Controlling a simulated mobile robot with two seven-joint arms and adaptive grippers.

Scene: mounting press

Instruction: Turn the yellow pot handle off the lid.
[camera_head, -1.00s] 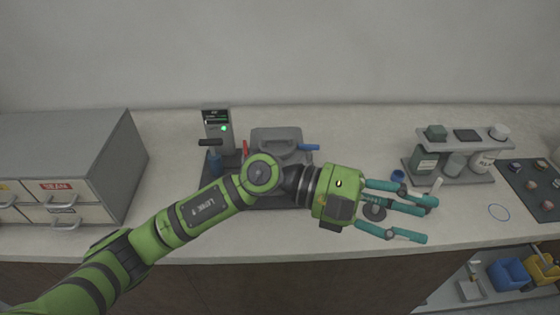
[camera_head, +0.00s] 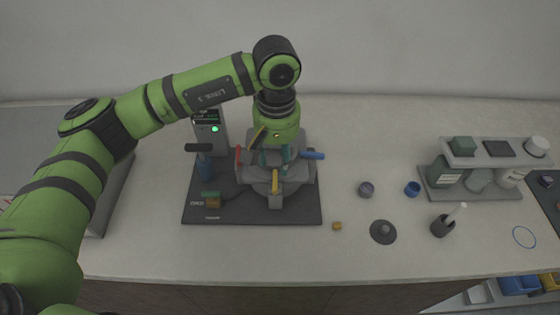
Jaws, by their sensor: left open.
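The grey mounting press (camera_head: 300,178) stands on a dark base plate (camera_head: 305,212) left of the middle of the counter. A yellow handle (camera_head: 275,181) stands out at the front of its round grey top; the lid cannot be told apart clearly. My left gripper (camera_head: 275,162) points down over the press, its teal fingers open just behind the yellow handle. The gripper and wrist hide part of the press top. I cannot tell whether a finger touches the handle. My right gripper is not in view.
A red lever (camera_head: 238,157) and a blue lever (camera_head: 313,155) flank the press. A control unit with a green light (camera_head: 214,128) stands behind left. A small yellow block (camera_head: 337,226), a dark disc (camera_head: 383,232) and a bottle rack (camera_head: 475,190) are to the right.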

